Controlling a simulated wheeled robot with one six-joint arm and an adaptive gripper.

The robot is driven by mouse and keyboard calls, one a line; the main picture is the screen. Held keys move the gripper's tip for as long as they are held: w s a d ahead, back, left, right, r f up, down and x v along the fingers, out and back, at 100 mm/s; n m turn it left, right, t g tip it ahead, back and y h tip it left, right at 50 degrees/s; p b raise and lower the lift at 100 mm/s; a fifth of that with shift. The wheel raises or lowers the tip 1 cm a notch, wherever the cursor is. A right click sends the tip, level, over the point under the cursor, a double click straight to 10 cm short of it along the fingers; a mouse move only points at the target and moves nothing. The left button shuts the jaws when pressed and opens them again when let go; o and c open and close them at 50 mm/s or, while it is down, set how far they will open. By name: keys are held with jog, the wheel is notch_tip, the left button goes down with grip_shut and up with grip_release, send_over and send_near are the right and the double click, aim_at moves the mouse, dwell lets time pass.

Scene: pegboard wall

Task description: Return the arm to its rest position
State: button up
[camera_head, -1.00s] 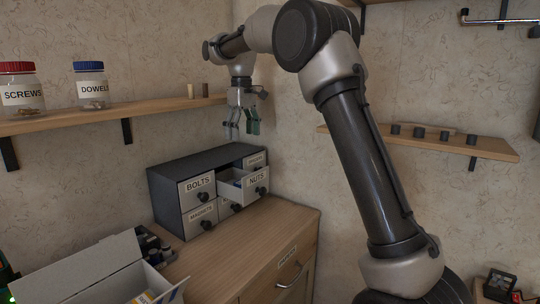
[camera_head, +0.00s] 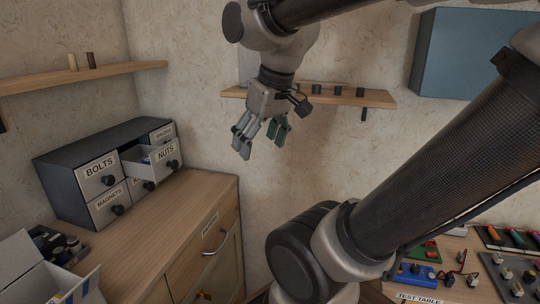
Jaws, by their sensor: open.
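My gripper (camera_head: 260,138) hangs from my arm in the upper middle of the view, fingers pointing down. Its fingers are apart and nothing is between them. It is in the air in front of the wall, to the right of the drawer cabinet and clear of it. My arm stretches from the gripper across the top and down the right side of the view. The drawer cabinet (camera_head: 84,155) stands on the wooden counter at left. Its NUTS drawer (camera_head: 152,157) is pulled out, and the BOLTS drawer (camera_head: 100,174) is closed.
A wall shelf (camera_head: 340,97) with several dark cylinders lies behind my gripper. Another shelf (camera_head: 120,72) is at upper left. A blue-grey wall cabinet (camera_head: 450,50) hangs at upper right. The test table (camera_head: 412,292) with parts is at lower right. An open white box (camera_head: 35,262) is at lower left.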

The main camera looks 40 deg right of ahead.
jog(key=shift+m, duration=0.3)
jog(key=s+f, duration=0.2)
jog(key=s, duration=0.1)
jog(key=shift+d+f, duration=0.25)
jog(key=shift+f, duration=0.15)
dwell(0.3)
